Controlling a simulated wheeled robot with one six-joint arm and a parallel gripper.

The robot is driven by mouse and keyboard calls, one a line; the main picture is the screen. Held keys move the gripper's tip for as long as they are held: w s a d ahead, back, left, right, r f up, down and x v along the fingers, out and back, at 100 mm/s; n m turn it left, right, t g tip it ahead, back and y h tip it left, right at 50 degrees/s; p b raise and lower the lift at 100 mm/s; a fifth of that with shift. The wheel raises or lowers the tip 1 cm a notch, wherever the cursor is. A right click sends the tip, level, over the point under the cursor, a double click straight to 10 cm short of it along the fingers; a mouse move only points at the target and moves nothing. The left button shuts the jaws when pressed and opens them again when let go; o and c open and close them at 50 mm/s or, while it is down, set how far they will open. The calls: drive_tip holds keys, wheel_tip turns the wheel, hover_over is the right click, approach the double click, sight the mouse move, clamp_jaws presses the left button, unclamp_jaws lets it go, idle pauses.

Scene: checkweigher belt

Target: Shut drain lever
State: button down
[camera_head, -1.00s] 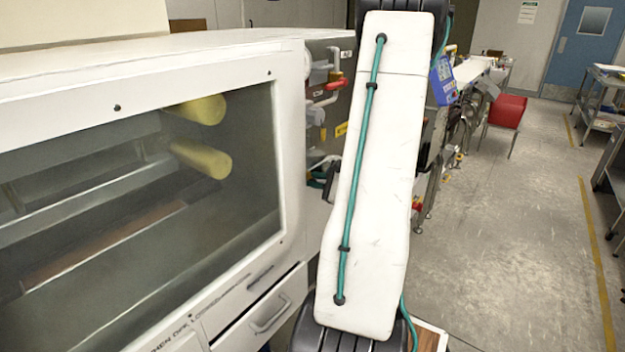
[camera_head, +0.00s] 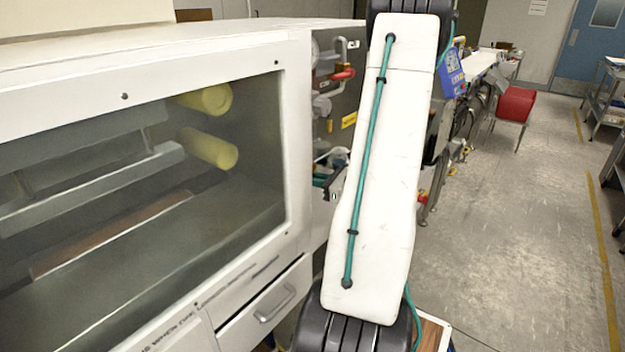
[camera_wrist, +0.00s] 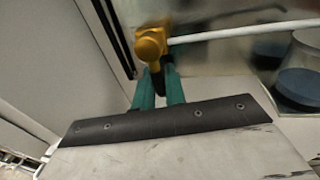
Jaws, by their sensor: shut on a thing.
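In the wrist view the two teal fingers of my gripper (camera_wrist: 158,90) are close together at the foot of a brass valve (camera_wrist: 152,45). They are shut on a dark, narrow piece, the drain lever (camera_wrist: 171,82), which is mostly hidden between them. The valve sits on a pale pipe (camera_wrist: 240,32) that runs off to the right. In the head view my white arm link stands in front of the machine's end panel. Teal parts of my gripper (camera_head: 321,178) show only in small part low beside that panel, and the lever cannot be made out there.
A white machine cabinet (camera_head: 150,62) with a window fills the left. Its end panel carries a red-handled valve (camera_head: 343,74) and a yellow label (camera_head: 349,120). A blue-topped round container (camera_wrist: 303,86) is at the right in the wrist view. Open floor (camera_head: 500,230) lies right of my arm.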

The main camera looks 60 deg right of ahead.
drive_tip(key=shift+a+f, duration=0.1)
drive_tip(key=shift+f, duration=0.05)
idle(0.4)
drive_tip(key=c, duration=1.5)
unclamp_jaws()
drive_tip(key=shift+c, duration=0.2)
drive_tip(key=shift+s, duration=0.1)
drive_tip(key=s, duration=0.7)
drive_tip(key=shift+s+d+r, duration=0.25)
drive_tip(key=shift+d+r, duration=0.1)
